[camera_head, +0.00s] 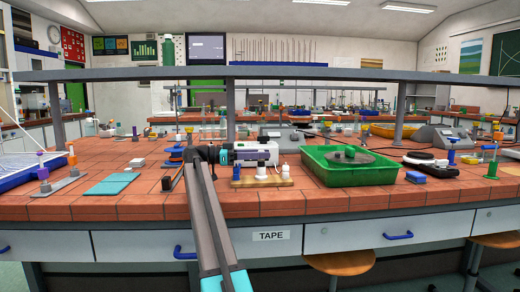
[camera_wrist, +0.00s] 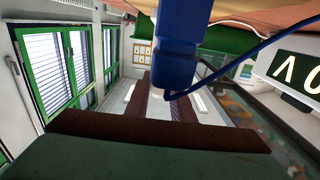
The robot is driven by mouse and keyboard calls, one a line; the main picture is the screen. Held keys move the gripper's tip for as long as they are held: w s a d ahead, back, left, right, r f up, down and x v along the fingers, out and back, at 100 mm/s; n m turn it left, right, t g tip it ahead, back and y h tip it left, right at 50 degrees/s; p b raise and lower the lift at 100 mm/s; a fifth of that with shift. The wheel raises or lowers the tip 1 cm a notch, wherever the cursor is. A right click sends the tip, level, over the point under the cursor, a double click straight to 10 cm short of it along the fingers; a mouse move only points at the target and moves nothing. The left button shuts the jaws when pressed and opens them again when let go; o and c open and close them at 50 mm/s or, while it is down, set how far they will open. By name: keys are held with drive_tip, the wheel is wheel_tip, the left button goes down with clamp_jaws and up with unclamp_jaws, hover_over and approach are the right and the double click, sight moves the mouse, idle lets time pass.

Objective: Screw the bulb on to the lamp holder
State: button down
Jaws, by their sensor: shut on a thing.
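A light wooden base (camera_head: 250,183) stands near the bench's front edge, with small pale fittings on it. A white round fitting (camera_head: 262,170) stands on it, and another pale fitting (camera_head: 285,171) is beside it on the right. I cannot tell for sure which is the lamp holder, and I cannot pick out the bulb with certainty. My gripper (camera_head: 227,155) is at the end of my arm, just behind and left of the base. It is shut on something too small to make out.
A green tray (camera_head: 320,176) stands right of the base, and a white apparatus (camera_head: 256,152) is close behind it. A teal board (camera_head: 112,184) lies at left. A grey shelf (camera_head: 300,74) spans above the bench. A blue cable (camera_wrist: 240,50) shows in the wrist view.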

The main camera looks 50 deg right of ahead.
drive_tip(key=shift+p, duration=0.55)
drive_tip(key=shift+f, duration=0.15)
drive_tip(key=c, duration=1)
unclamp_jaws()
drive_tip(key=shift+r, duration=0.2)
drive_tip(key=shift+r+p, duration=2.2)
drive_tip(key=shift+p, duration=0.15)
drive_tip(key=shift+s+f, duration=0.1)
